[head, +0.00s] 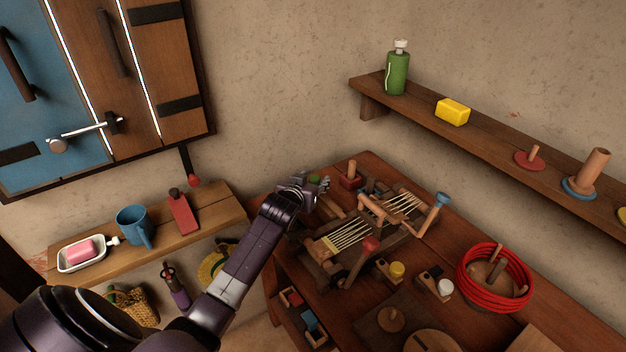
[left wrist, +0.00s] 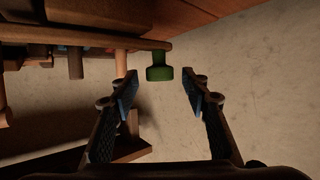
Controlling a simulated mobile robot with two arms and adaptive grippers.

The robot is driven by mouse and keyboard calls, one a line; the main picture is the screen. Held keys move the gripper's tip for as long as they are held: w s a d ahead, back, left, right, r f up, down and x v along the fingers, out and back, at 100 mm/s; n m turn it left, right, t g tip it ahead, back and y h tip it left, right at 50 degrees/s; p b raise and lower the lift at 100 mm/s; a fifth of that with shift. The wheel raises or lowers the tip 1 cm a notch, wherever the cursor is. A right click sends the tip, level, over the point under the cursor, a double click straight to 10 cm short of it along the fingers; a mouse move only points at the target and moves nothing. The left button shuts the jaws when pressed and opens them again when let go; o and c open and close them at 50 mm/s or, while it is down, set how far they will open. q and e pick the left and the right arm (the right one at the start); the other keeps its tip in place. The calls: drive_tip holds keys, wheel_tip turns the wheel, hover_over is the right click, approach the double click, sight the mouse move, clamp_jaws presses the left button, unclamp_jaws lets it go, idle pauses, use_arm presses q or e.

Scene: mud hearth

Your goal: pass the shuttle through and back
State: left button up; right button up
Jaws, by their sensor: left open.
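A small wooden loom (head: 340,262) with pale warp threads (head: 346,238) stands on the table. My left gripper (head: 321,184) is at the loom's far left side, open. In the left wrist view my left gripper (left wrist: 161,88) has its two fingers apart, with nothing touching them that I can see. A green knob-like piece (left wrist: 159,73) shows between and beyond the fingertips, below a wooden bar (left wrist: 90,38). A bit of green also shows by the gripper in the head view (head: 314,179). I cannot make out the shuttle for certain. My right gripper is not in view.
A red coil (head: 467,279), a yellow-topped block (head: 397,270) and a white-topped block (head: 444,287) are on the table's near side. A wall shelf (head: 490,135) holds a green bottle (head: 397,72). A left shelf holds a blue mug (head: 131,222).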

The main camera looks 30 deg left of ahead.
use_arm(q)
drive_tip(key=c, duration=0.5)
clamp_jaws()
drive_tip(key=shift+d, duration=0.2)
drive_tip(key=s+d+p, duration=0.1)
drive_tip(key=d, duration=0.1)
drive_tip(key=s+d+p, duration=0.1)
drive_tip(key=d, duration=0.2)
drive_tip(key=s+d+p, duration=0.1)
drive_tip(key=d, duration=0.1)
drive_tip(key=shift+s+d+r, duration=0.1)
drive_tip(key=shift+d, duration=0.15)
drive_tip(key=shift+s+d, duration=0.15)
drive_tip(key=shift+d, duration=0.2)
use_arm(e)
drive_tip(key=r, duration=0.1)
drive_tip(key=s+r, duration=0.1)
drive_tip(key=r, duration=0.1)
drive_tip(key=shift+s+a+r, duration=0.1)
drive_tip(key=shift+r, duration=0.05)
